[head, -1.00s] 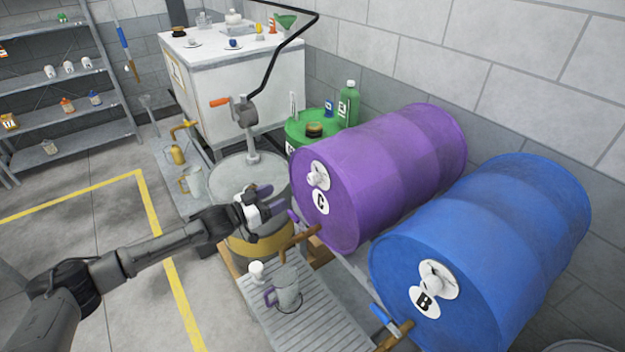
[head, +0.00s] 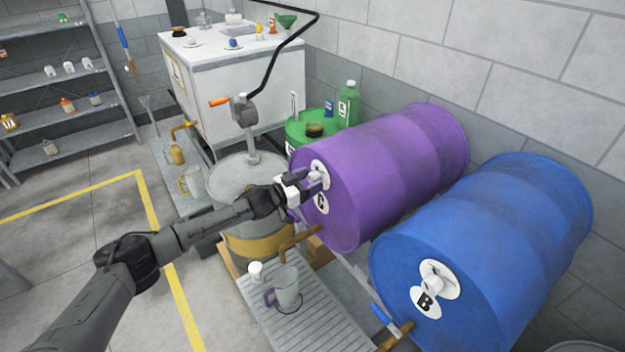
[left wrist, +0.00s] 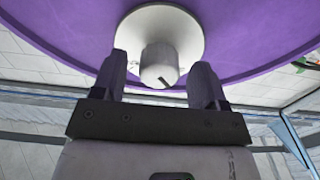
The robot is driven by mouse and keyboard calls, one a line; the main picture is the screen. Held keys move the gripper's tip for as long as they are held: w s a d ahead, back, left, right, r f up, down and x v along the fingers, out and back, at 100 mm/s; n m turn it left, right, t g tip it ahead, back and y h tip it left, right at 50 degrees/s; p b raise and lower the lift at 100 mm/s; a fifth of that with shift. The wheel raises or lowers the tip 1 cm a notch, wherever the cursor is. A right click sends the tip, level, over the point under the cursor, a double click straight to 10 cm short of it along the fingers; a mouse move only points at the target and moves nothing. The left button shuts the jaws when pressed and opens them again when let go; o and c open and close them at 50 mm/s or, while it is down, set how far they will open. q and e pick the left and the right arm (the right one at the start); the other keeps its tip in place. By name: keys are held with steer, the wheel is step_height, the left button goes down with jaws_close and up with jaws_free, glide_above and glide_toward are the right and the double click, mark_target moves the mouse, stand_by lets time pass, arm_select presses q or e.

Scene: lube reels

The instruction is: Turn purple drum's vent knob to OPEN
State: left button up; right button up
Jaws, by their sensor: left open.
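The purple drum (head: 390,165) lies on its side, with a C label (head: 321,202) on its front end. Its white vent knob (left wrist: 160,66) sits on a round white plate (left wrist: 160,25) on that end, and a dark mark shows on the knob's face. My left gripper (head: 312,184) is at the knob and covers part of it in the head view. In the left wrist view its two open fingers (left wrist: 160,80) stand on either side of the knob, with a gap showing on each side. The plate's lettering cannot be read. My right gripper is not in view.
A blue drum (head: 490,240) marked B lies to the right. A grey drum with a pump (head: 245,110) stands to the left.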

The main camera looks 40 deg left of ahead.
arm_select(q)
steer(key=shift+w+d, duration=0.2)
steer(key=shift+w, duration=0.45)
steer(key=c, duration=0.9)
steer(key=shift+c, duration=0.2)
